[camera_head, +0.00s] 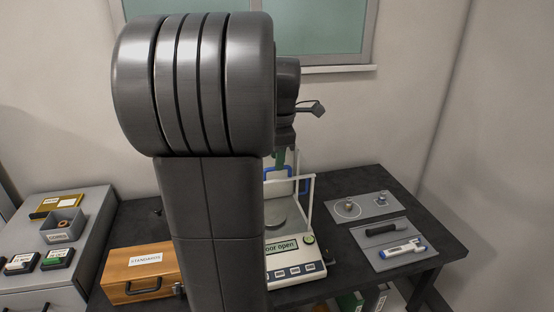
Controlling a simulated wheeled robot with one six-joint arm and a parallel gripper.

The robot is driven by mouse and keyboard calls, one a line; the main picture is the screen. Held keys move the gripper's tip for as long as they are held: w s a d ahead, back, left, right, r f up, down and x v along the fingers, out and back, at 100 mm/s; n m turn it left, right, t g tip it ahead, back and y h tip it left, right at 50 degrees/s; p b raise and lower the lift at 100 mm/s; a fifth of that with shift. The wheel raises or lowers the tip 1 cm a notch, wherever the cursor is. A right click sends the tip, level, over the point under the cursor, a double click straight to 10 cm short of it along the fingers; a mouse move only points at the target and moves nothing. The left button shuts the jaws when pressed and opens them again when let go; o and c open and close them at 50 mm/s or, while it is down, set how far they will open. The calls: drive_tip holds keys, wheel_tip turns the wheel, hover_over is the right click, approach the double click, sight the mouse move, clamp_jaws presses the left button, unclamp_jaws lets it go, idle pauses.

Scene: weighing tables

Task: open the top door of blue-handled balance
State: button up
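The balance (297,271) stands on the dark table, partly hidden behind my arm. It has a white-framed draft shield, a round pan (276,222) and a display that reads "...oor open". A blue handle (275,170) shows at the upper part of the shield, just right of my arm. My gripper (284,158) points down at the top of the shield, close to the blue handle. Its fingertips are small and partly hidden, so I cannot tell whether they are open, shut or touching the handle. The top door itself is not clearly visible.
On the dark table (432,240), right of the balance, lie a grey mat (375,213) with small weights and another with a dark tool and a white-blue pen-like tool (402,249). A wooden case (140,275) stands left. A grey cabinet (90,212) at far left holds boxes.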

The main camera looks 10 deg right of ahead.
drive_tip(key=shift+w+f, duration=0.25)
drive_tip(key=shift+f, duration=0.8)
clamp_jaws()
